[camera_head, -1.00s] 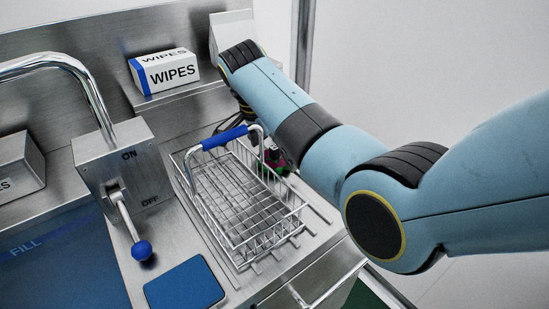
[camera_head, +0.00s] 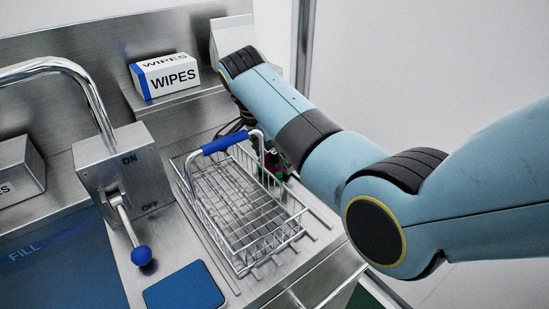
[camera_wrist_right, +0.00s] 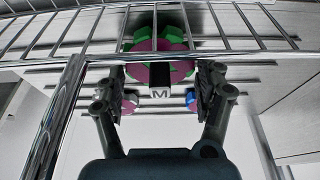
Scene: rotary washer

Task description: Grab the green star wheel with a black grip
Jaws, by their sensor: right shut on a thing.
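A green and magenta wheel (camera_wrist_right: 158,42) with a dark grip lies between my right gripper's fingers in the right wrist view, partly behind basket wires. A small block marked M (camera_wrist_right: 160,92) shows just in front of it. My right gripper (camera_wrist_right: 161,76) is shut on this wheel, one finger on each side. The exact contact is hard to see. In the head view a little green and magenta of the wheel (camera_head: 267,178) shows at the basket's right side, by my right gripper (camera_head: 274,162), mostly hidden by the basket. My left gripper is not in view.
A wire basket (camera_head: 243,215) with a blue handle stands close against the wheel area. A blue-knobbed ON/OFF lever (camera_head: 141,255), a blue pad (camera_head: 184,288) and a wipes box (camera_head: 165,75) are to the left. In the wrist view, smaller coloured wheels (camera_wrist_right: 129,103) lie beyond the fingers.

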